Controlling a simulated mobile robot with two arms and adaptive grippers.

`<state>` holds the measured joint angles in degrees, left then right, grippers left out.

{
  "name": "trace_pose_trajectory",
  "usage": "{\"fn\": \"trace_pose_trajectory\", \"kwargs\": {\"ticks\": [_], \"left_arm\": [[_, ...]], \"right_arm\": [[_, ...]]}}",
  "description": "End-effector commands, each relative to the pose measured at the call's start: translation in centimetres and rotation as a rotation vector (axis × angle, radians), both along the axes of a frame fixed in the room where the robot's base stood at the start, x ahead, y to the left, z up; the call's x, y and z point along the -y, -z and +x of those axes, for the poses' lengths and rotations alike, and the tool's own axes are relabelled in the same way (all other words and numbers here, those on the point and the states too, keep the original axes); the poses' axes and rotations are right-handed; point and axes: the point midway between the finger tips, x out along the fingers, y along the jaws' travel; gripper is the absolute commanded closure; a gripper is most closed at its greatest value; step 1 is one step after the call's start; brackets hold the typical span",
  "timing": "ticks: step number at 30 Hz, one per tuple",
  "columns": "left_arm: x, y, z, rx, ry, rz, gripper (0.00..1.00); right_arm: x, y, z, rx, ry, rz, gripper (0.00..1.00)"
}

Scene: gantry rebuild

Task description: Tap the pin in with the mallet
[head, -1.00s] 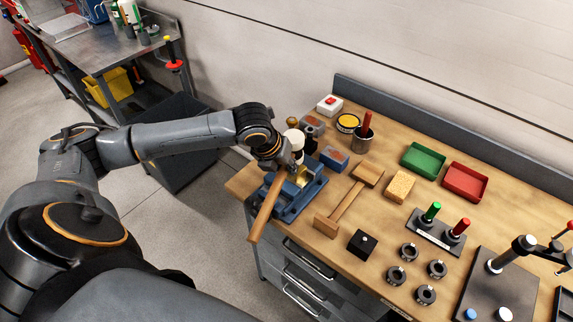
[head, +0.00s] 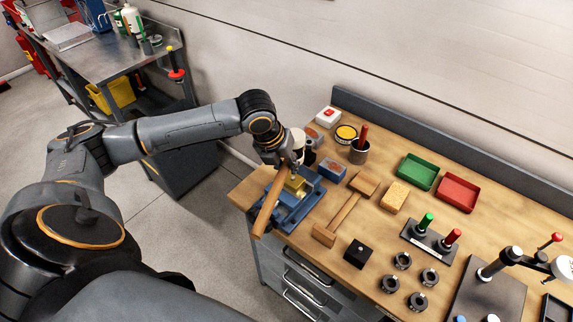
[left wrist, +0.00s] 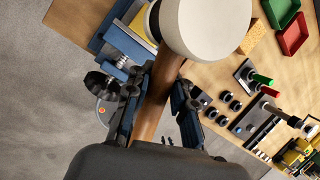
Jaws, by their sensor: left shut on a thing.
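My left gripper (head: 284,168) is shut on the wooden handle of a mallet (head: 267,208). Its pale round head (left wrist: 206,24) fills the top of the left wrist view, with the handle running down between the fingers. The handle slants across the front of a blue vise (head: 297,211) at the bench's left end. A brass-coloured block (head: 297,185) sits in the vise, partly covered by the gripper and handle. I cannot make out the pin. Whether the mallet head touches anything is hidden. My right gripper is not in view.
A wooden hammer-like tool (head: 345,212) lies right of the vise. A cup (head: 359,152) stands behind.

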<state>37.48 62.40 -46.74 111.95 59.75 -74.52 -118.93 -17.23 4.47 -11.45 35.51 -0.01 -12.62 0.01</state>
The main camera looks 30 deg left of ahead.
Motion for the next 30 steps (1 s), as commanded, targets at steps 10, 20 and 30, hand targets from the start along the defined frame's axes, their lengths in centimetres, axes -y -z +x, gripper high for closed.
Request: {"fn": "trace_pose_trajectory", "kwargs": {"ticks": [10,20,30], "left_arm": [[0.0,8.1,-0.1,-0.001,0.0,0.0,1.0],[0.0,9.3,-0.1,-0.002,0.0,0.001,1.0],[-0.1,5.4,0.0,0.001,0.0,0.001,1.0]], "right_arm": [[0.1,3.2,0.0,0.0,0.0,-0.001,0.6],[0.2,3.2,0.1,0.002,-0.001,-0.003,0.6],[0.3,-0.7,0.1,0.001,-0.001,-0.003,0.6]]}}
